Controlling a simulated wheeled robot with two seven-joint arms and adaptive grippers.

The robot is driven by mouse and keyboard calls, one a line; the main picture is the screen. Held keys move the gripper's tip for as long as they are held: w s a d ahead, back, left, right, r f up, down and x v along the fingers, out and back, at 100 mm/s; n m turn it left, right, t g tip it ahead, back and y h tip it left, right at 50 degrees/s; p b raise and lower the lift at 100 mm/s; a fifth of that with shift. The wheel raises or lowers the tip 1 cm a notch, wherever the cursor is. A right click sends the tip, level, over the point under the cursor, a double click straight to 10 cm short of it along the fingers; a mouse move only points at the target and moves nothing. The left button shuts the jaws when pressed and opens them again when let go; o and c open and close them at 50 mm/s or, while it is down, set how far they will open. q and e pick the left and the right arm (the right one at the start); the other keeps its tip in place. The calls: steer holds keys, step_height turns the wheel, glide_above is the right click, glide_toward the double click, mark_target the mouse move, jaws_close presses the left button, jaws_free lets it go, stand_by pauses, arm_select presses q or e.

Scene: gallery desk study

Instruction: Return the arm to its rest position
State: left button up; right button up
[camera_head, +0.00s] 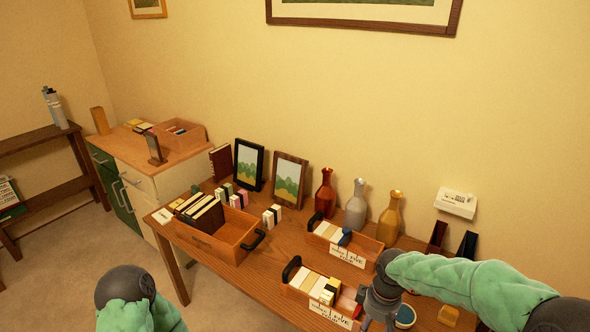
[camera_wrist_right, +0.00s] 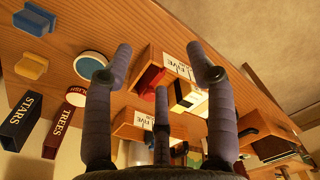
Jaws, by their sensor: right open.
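My right arm, in a green sleeve (camera_head: 465,283), reaches in from the right in the head view. Its gripper (camera_head: 377,322) hangs over the desk's front part, beside the front label tray (camera_head: 320,303). In the right wrist view the gripper's fingers (camera_wrist_right: 159,50) are spread apart with nothing held between them. The trays with cards show beyond the fingers there. My left arm (camera_head: 130,295) shows only as a green-sleeved part at the bottom left of the head view; its gripper is out of view.
The desk (camera_head: 240,278) carries a crate of dark books (camera_head: 234,247), a rear label tray (camera_head: 347,254), picture frames, and red, silver and gold vases (camera_head: 389,215). A round blue-topped container (camera_head: 405,316) and a yellow block (camera_head: 448,315) lie near the gripper.

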steer(key=s+a+f+m+y, duration=0.1)
steer(key=s+a+f+m, duration=0.2)
steer(key=s+f, duration=0.2)
steer(key=s+a+f+m+y, duration=0.1)
steer(key=s+a+f+m, duration=0.2)
steer(key=f, duration=0.9)
steer(key=s+a+f+m+y, duration=0.1)
steer(key=s+a+f+m, duration=0.2)
steer(key=s+f, duration=0.5)
steer(key=shift+s+a+f+y, duration=0.3)
steer(key=shift+a+f, duration=0.15)
steer(key=shift+a, duration=0.35)
